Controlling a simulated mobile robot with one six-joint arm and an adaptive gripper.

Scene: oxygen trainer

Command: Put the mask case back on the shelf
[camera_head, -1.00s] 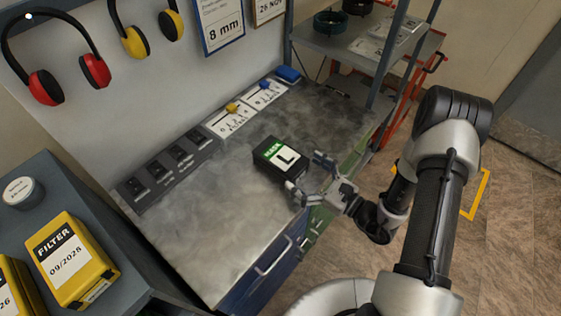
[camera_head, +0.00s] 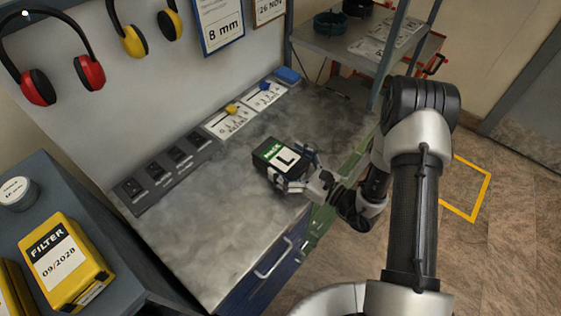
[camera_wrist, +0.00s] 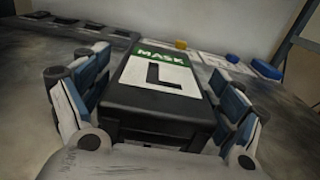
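The mask case (camera_head: 277,162) is a black box with a green "MASK" strip and a white label with a large L. It lies on the grey worktop (camera_head: 215,225) near its right front edge. My gripper (camera_head: 293,172) is at the case's front right end, its fingers spread wide. Contact is hard to judge. The case's underside is hidden.
A metal shelf rack (camera_head: 345,42) stands at the back right. A yellow filter box (camera_head: 65,262) stands on a cabinet at left. The worktop's front middle is clear.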

